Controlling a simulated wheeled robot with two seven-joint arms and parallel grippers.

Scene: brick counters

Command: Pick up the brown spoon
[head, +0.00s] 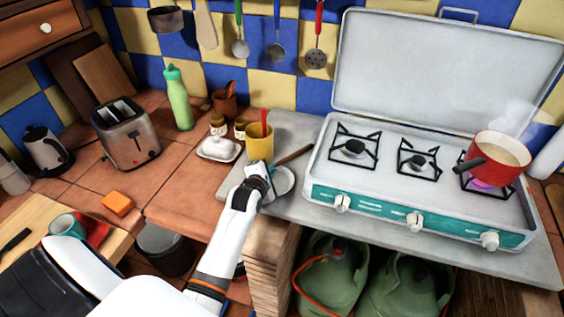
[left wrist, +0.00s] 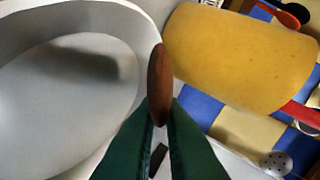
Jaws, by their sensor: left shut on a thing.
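The brown spoon (head: 295,155) shows in the head view as a thin brown length reaching up and right from the fingertips of my left gripper (head: 264,178). In the left wrist view the brown spoon (left wrist: 160,85) stands out between the dark green fingers of my left gripper (left wrist: 160,130), which is shut on it. A white dish (head: 286,184) lies right beside the gripper, and it fills the left of the wrist view (left wrist: 70,120). The gripper hides part of the spoon, and I cannot tell how far it is from the dish. My right gripper is not in view.
A yellow mug (head: 259,148) stands just behind the gripper, with a red handle sticking up from it. A white butter dish (head: 218,149) is to its left. The stove (head: 400,190) stands to the right, with a steaming red pot (head: 497,160) on a lit burner.

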